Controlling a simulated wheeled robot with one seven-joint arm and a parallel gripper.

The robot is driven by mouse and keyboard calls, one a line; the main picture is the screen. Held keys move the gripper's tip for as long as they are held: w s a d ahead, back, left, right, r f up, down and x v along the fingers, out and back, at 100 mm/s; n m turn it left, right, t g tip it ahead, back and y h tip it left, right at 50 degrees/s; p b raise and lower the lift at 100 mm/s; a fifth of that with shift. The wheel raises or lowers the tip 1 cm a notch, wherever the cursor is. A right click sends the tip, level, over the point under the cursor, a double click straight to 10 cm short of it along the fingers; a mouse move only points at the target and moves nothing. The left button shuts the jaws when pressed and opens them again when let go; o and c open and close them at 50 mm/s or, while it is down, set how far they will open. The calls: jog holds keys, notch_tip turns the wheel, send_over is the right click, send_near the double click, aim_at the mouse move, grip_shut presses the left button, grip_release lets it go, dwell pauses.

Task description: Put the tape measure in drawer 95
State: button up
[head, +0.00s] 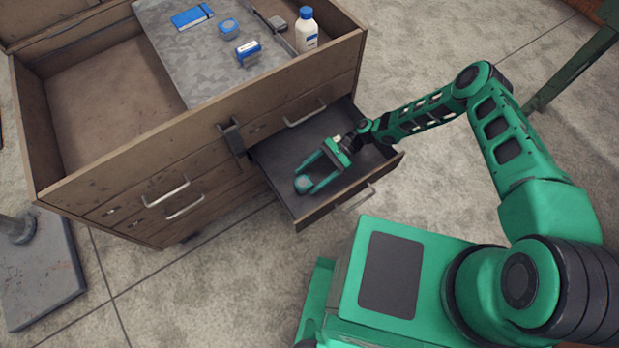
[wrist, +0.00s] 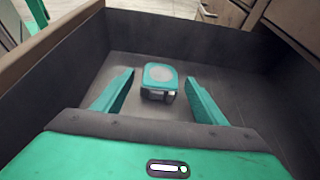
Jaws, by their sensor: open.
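The open drawer (head: 276,152) is pulled out from the right part of the wooden cabinet; its dark inside also shows in the wrist view (wrist: 225,52). No number can be read on it. A small teal and grey object, which looks like the tape measure (head: 303,184), lies on the drawer floor near its front left corner. In the wrist view the tape measure (wrist: 159,80) sits just beyond and between my fingers. My gripper (head: 314,181) is open inside the drawer, with a finger on either side and a gap to the tape measure.
Other drawers with handles (head: 167,191) are shut. The drawer walls stand close around my gripper.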

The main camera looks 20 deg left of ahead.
jog(key=v, duration=1.1)
jog(key=shift+r, duration=0.1)
